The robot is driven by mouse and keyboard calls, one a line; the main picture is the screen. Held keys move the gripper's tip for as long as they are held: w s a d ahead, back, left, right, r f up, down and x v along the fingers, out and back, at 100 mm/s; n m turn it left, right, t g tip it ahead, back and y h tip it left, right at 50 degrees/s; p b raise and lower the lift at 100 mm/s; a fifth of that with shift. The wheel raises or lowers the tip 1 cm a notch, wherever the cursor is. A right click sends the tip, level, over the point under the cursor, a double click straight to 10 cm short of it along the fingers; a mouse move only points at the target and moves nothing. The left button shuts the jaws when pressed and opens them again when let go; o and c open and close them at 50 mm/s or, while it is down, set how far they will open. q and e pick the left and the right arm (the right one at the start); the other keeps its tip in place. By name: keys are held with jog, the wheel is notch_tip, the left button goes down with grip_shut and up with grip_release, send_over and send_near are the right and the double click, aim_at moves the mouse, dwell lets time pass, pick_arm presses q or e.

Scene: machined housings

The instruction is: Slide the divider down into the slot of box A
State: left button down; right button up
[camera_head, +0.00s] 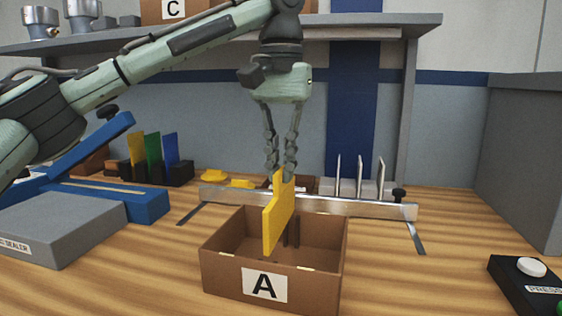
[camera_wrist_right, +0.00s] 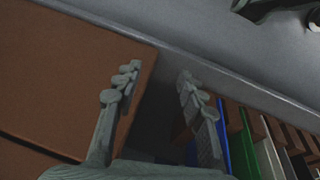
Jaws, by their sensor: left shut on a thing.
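The yellow divider (camera_head: 279,215) hangs upright from my left gripper (camera_head: 281,172), which is shut on its top edge. Box A (camera_head: 318,286) is an open brown carton with an "A" label on its front. The divider is over the box, its lower part overlapping the opening in the picture. Dark upright slot rails (camera_head: 292,232) show at the inside back wall, partly behind the divider. Whether its lower edge is in the slot I cannot tell. My right gripper (camera_wrist_right: 158,74) shows only in the right wrist view, fingers apart with nothing between them.
A metal fence (camera_head: 350,206) runs behind the box. Colored dividers stand in a dark rack (camera_head: 178,173) at the back left. A grey sealer (camera_head: 55,228) is at left, a button box (camera_head: 528,290) at right. Brown boxes (camera_wrist_right: 60,80) lie near my right gripper.

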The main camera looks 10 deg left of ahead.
aim_at(281, 210)
pick_arm(q)
jog(key=shift+p, duration=0.3)
dwell(0.6)
jog(key=shift+p, duration=0.55)
jog(key=shift+f+b, duration=0.9)
jog(key=shift+f, duration=3.25)
jog(key=c, duration=1.6)
grip_release()
jog(key=shift+r, duration=0.1)
notch_tip(281, 210, up, 12)
jog(key=shift+f, duration=0.1)
